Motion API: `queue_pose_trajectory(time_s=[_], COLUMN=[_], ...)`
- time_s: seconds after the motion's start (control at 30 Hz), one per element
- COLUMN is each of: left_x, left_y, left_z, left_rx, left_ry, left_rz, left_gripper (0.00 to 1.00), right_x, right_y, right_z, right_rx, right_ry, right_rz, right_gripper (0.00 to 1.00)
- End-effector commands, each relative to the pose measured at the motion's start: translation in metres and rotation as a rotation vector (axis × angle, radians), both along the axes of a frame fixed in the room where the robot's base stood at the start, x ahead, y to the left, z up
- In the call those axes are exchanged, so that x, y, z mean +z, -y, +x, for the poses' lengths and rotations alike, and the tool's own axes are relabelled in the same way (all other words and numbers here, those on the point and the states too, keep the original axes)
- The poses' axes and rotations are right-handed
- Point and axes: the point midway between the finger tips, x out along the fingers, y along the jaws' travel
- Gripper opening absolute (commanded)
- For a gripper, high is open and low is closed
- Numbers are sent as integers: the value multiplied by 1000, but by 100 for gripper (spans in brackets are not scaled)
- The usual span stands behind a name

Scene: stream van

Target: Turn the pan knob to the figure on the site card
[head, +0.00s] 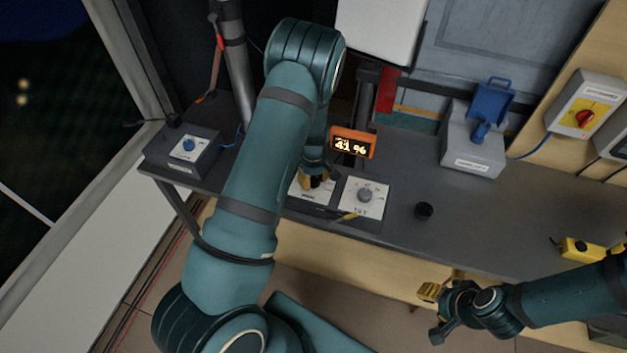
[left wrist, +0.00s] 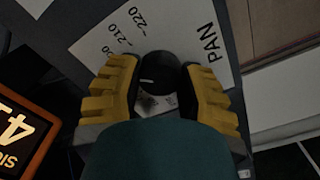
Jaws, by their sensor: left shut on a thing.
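The pan knob (left wrist: 157,76) is a dark round knob with a white pointer line. It sits on a white plate (left wrist: 105,42) marked PAN, with 210 and 220 legible. My left gripper (left wrist: 166,90) has its yellow fingers on both sides of the knob and is shut on it. In the head view my left gripper (head: 318,180) reaches down to the pan plate (head: 312,192), and my arm hides part of it. My right gripper (head: 440,303) hangs off the bench's front edge, away from the knob. I cannot make out a site card.
A second plate with a grey knob (head: 365,195) lies just right of the pan plate. A grey box with a blue lid (head: 474,145) stands at the back. The bench's right part is mostly clear.

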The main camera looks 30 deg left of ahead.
Motion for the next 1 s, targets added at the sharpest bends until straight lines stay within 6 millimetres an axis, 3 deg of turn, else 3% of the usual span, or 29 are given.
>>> queue_pose_trajectory(time_s=[0.5, 1.0], left_x=[-3, -2], left_y=[1, 1], left_z=[-1, -2], left_rx=[-436, -618], left_ry=[-2, -4], left_rz=[-2, -3], left_gripper=[3, 3], right_x=[-27, -36], right_y=[-1, -2], right_z=[1, 1], right_rx=[0, -1], right_ry=[-1, -1], right_rz=[-5, -7], right_gripper=[47, 47])
